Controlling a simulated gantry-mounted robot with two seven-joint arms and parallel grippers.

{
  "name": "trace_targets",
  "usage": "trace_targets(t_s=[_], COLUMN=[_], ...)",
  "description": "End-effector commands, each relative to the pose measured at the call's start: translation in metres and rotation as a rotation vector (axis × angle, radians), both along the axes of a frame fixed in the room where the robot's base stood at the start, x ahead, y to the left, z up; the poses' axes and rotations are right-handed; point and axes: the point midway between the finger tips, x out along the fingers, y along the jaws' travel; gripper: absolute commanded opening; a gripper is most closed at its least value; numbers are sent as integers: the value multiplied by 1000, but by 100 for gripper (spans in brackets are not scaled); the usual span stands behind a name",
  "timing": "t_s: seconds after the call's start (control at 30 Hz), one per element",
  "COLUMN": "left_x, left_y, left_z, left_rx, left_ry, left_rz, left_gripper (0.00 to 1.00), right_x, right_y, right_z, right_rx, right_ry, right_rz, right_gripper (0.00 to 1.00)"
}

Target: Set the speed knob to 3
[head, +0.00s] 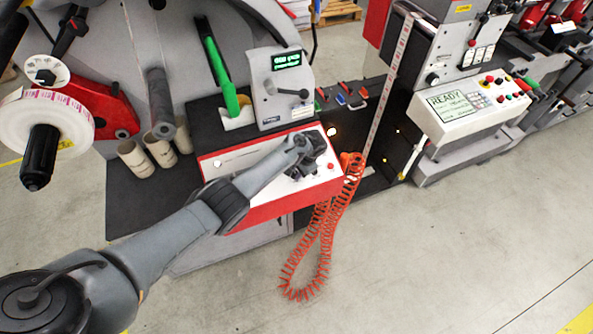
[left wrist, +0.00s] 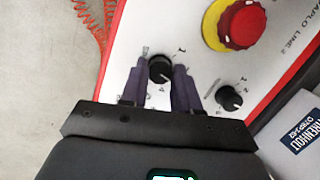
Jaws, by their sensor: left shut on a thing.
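My left gripper (head: 306,160) is over the right part of the white control panel (head: 237,158) with red sides. In the left wrist view my left gripper (left wrist: 160,88) has its two fingers on either side of a black dial knob (left wrist: 160,67), shut on it. Figures are printed around this knob, which looks like the speed knob; a "1" and a "4" seem legible, but its exact setting is unclear. In the head view my gripper hides this knob. My right gripper is not in view.
Close by on the panel are a second, smaller black knob (left wrist: 229,98) and a red emergency button on a yellow collar (left wrist: 236,24). A grey display box (head: 281,88) stands behind the panel. A coiled orange hose (head: 322,245) hangs at its right end.

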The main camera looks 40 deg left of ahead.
Motion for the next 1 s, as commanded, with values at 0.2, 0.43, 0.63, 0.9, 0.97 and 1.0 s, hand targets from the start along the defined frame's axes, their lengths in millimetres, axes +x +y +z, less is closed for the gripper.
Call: trace_targets(t_s=[0.2,0.43,0.63,0.9,0.97,1.0], left_x=[0,0,0,0,0,0], left_y=[0,0,0,0,0,0], left_z=[1,0,0,0,0,0], left_rx=[7,9,9,9,9,9], left_ry=[13,16,16,16,16,16], left_rz=[-54,-67,-66,-65,-65,-65], left_gripper=[0,0,0,56,56,56], right_x=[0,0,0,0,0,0], right_y=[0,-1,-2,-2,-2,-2], right_z=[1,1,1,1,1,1], right_rx=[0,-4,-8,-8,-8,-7], right_ry=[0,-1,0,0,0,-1], right_rz=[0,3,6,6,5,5], right_gripper=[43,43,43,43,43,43])
